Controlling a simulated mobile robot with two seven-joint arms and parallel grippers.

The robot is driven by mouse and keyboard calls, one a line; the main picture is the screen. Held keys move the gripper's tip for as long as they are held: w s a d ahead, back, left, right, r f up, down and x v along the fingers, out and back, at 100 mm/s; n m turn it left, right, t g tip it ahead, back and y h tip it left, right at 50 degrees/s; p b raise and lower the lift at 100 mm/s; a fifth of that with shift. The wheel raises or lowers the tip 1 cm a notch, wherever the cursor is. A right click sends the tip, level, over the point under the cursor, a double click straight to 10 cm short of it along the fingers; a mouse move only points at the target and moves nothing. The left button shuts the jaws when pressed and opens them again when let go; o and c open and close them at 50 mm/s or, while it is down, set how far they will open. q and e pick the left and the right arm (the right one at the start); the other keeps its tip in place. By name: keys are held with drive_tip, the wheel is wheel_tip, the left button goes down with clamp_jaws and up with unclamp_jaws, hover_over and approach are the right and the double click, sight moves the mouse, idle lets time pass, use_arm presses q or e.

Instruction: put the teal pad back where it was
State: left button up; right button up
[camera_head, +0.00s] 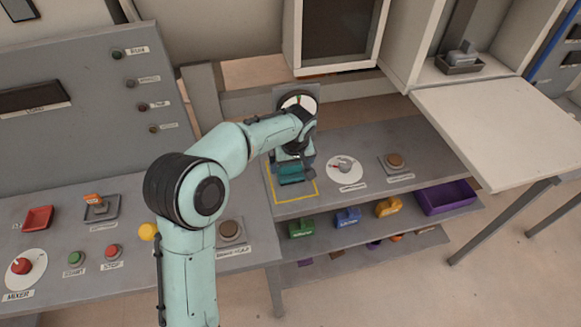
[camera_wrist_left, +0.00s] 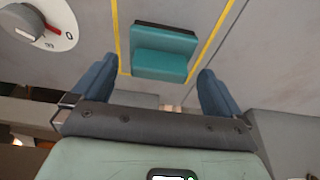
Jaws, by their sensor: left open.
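The teal pad (camera_head: 294,176) sits inside the yellow outline (camera_head: 295,200) on the grey bench top. In the left wrist view the teal pad (camera_wrist_left: 163,54) has a dark strip along one edge and lies between the lines of the yellow outline (camera_wrist_left: 214,38). My left gripper (camera_head: 293,160) is over the pad in the head view and partly hides it. In the left wrist view my left gripper (camera_wrist_left: 157,68) is open, with one blue finger on each side of the pad, apart from it. My right gripper is not in view.
A dial (camera_head: 345,168) and a brown button (camera_head: 395,162) are right of the outline. A pale board (camera_head: 495,120) juts out at right.

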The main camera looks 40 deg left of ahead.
sight(293, 180)
use_arm(q)
drive_tip(key=v, duration=0.8)
idle(0.4)
